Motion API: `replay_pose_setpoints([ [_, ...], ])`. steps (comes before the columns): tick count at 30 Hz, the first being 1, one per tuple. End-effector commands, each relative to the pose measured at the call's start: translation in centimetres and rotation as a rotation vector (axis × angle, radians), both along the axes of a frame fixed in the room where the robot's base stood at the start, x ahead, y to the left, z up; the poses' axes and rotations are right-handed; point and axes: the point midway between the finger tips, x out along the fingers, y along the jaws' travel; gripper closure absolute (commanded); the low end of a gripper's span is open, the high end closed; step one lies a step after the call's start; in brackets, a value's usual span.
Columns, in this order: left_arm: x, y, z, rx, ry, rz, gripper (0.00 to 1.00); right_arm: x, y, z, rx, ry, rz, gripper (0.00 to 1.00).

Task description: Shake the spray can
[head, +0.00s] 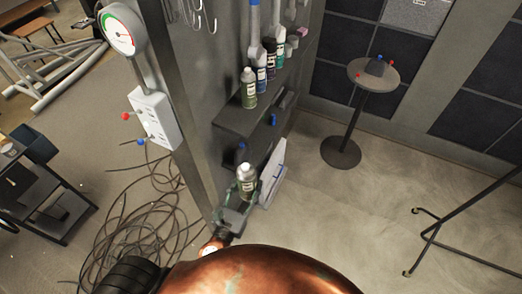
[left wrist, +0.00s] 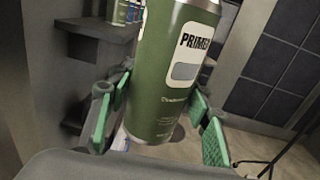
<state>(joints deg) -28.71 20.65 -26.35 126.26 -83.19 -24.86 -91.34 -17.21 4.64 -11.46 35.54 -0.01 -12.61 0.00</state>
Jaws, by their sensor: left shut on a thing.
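The spray can (head: 247,180) is a green can with a pale label and a light grey top, in front of the dark shelf in the head view. My left gripper (head: 245,194) is shut on it. In the left wrist view the can (left wrist: 165,95) stands nearly upright between the green-padded fingers, and its label reads "PRIMER". The can's top is cut off by that view's upper edge. My right gripper is in neither view.
A shelf (head: 262,108) on the grey panel carries several other cans and bottles. A round stand (head: 374,72) is at the back. Loose cables (head: 130,215) lie on the floor at left. A black metal frame (head: 450,222) stands at right. Floor between is clear.

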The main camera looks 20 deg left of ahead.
Motion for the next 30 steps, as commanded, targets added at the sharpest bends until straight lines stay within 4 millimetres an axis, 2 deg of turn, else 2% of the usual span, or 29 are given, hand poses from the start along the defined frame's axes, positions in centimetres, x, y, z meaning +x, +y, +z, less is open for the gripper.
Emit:
replay_pose_setpoints([
  [10,0.0,0.0,0.2,0.000,-0.003,0.000,1.00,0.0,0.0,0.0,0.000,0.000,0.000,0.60],
  [11,0.0,0.0,0.7,-0.001,-0.006,0.000,1.00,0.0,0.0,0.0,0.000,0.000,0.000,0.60],
  [15,0.0,-0.3,6.9,-0.007,-0.019,-0.011,1.00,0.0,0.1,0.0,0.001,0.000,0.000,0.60],
  [17,0.0,-0.1,7.6,-0.003,-0.007,-0.006,1.00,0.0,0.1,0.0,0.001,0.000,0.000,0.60],
  [18,0.0,0.1,6.4,0.000,0.004,0.003,1.00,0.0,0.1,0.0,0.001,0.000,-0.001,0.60],
  [21,-0.1,0.3,0.8,0.008,0.017,0.007,1.00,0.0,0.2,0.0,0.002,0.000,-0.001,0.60],
  [24,0.0,0.0,-0.1,0.003,0.000,0.000,1.00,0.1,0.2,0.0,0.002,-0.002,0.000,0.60],
  [26,0.0,-0.1,1.4,-0.007,-0.009,0.000,1.00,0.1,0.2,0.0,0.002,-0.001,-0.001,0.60],
  [30,0.0,-0.3,7.5,-0.005,-0.017,-0.010,1.00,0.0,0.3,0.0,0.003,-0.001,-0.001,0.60],
])
